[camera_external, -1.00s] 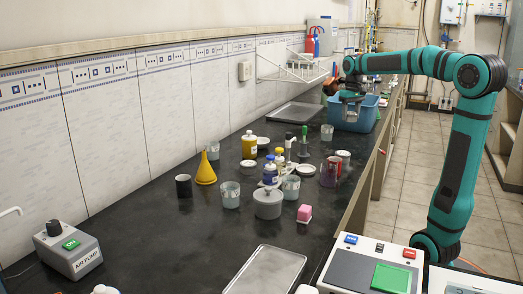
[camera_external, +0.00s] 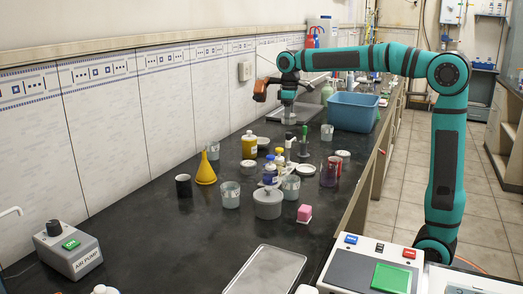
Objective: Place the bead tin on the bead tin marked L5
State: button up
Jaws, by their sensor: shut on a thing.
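My gripper (camera_external: 289,104) is above the far part of the bench, left of the blue tub, pointing down. It is shut on a small grey thing (camera_external: 289,117), which is too small and dim to make out; it may be the bead tin. The L5 mark is not readable on anything.
A blue tub (camera_external: 353,113) stands at the bench's far right. A yellow funnel (camera_external: 205,170), a yellow bottle (camera_external: 249,146), a purple flask (camera_external: 330,172), beakers and bottles crowd the middle. A metal tray (camera_external: 265,272) lies in front. The left middle bench is clear.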

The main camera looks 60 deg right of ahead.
aim_at(248, 163)
jog(key=w+a+n, duration=0.3)
jog(key=a, duration=0.8)
jog(key=w+a+n, duration=0.3)
jog(key=a, duration=0.8)
jog(key=shift+n, duration=0.3)
jog(key=shift+a+f, duration=0.2)
jog(key=shift+f, duration=4.35)
jog(key=shift+f, duration=0.15)
jog(key=o, duration=1)
notch_tip(248, 163, up, 12)
jog(key=shift+r, duration=0.2)
